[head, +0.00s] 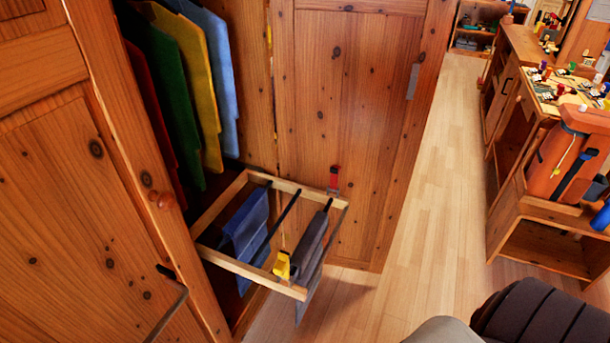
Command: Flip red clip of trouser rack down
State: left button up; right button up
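The trouser rack (224,260) is a pale wooden frame pulled out of the open wardrobe. Blue trousers (245,228) and grey trousers (311,246) hang over its dark bars, with a bare bar between them. The red clip (333,178) is at the rack's right side, near its far right corner, and stands up above the frame. A yellow clip (282,265) sits by the near side of the rack, beside the grey trousers. Neither of my grippers is in view.
Shirts (165,95) hang in the wardrobe above the rack. Wooden wardrobe doors (345,110) stand open on both sides. The floor (430,190) right of the rack is clear. A wooden cabinet (545,245) with an orange case (565,160) stands at the right.

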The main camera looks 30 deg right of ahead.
aim_at(334, 170)
jog(key=l+u, duration=1.1)
jog(key=l, duration=0.3)
jog(key=k+l, duration=0.15)
jog(key=l, duration=0.25)
jog(key=k+l+u, duration=0.15)
jog(key=l, duration=0.2)
jog(key=l+u, duration=0.1)
jog(key=l, duration=0.3)
jog(key=k+l, duration=0.15)
jog(key=l, duration=0.25)
jog(key=k+l+u, duration=0.15)
jog(key=l, duration=0.2)
jog(key=k+l+u, duration=0.1)
jog(key=l, duration=0.25)
jog(key=k+l, duration=0.15)
jog(key=l, duration=0.2)
jog(key=k+l, duration=0.15)
jog(key=l, duration=0.2)
jog(key=k+l, duration=0.15)
jog(key=l, duration=0.2)
jog(key=k+l, duration=0.1)
jog(key=l, duration=0.25)
